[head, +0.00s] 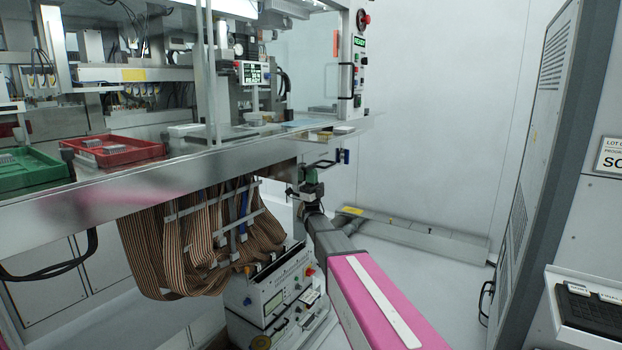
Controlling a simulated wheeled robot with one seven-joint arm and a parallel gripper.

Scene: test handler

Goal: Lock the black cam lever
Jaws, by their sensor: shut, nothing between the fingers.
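My arm reaches from the lower right, and my gripper (310,174) is at its far end, small in the head view, beside the front right end of the machine deck. It is shut and empty. A thin black bracket-like part (322,164) shows just above and right of it. A small dark upright part (343,156) is farther right, apart from my gripper. I cannot tell which of these, if either, is the black cam lever, or whether my gripper touches one.
The metal deck (130,190) carries a green tray (30,183) and a red tray (125,162) at left. Ribbon cables (190,245) hang below, above a white instrument box (270,290). A grey cabinet (545,150) stands right. Floor between is partly clear.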

